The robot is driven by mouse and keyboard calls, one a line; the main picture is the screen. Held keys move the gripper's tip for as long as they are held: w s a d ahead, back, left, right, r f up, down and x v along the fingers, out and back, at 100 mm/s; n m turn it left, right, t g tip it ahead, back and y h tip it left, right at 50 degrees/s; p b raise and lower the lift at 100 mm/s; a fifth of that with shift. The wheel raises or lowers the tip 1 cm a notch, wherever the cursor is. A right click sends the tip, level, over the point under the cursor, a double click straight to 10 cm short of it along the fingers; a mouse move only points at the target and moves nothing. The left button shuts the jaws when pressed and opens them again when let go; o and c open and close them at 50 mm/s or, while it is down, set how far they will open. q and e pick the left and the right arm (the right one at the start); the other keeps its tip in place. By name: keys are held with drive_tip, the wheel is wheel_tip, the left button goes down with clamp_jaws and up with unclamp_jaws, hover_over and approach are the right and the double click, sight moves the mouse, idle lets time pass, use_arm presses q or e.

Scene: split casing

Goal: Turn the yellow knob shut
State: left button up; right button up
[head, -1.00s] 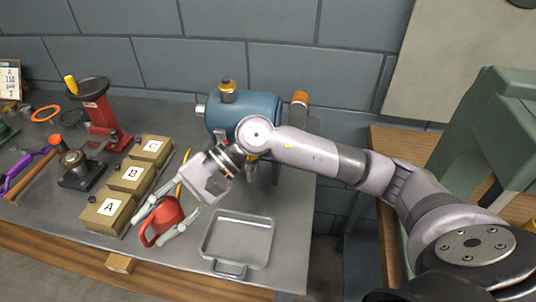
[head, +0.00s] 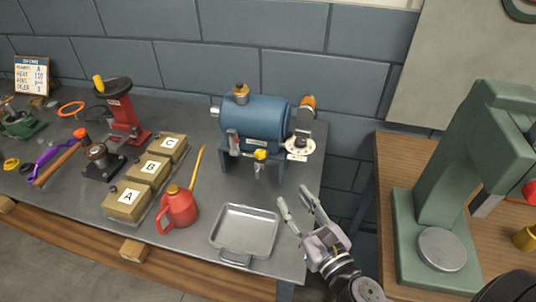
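The yellow knob (head: 261,155) sits low on the front of the blue cylindrical casing (head: 254,120), above a small spout. The casing stands on legs at the back right of the grey workbench. My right gripper (head: 291,195) is open and empty, its two pale fingers pointing up the picture. It is below and to the right of the knob, apart from it, by the bench's right edge. My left gripper is not in view.
A grey metal tray (head: 245,207) lies left of my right gripper. A red oil can (head: 178,210) with a yellow spout stands farther left, beside boxes marked A, B and C (head: 147,170). A green press (head: 440,180) stands on the right-hand table.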

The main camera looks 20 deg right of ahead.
sight(263, 156)
drive_tip(key=w+p, duration=0.1)
drive_tip(key=w, duration=0.4)
drive_tip(key=w+a+p, duration=0.1)
drive_tip(key=w+p, duration=0.1)
drive_tip(key=w, duration=0.4)
drive_tip(key=w+p, duration=0.1)
drive_tip(key=w, duration=0.5)
drive_tip(key=shift+w+a, duration=0.15)
drive_tip(key=shift+a, duration=0.25)
drive_tip(key=shift+c, duration=0.5)
clamp_jaws()
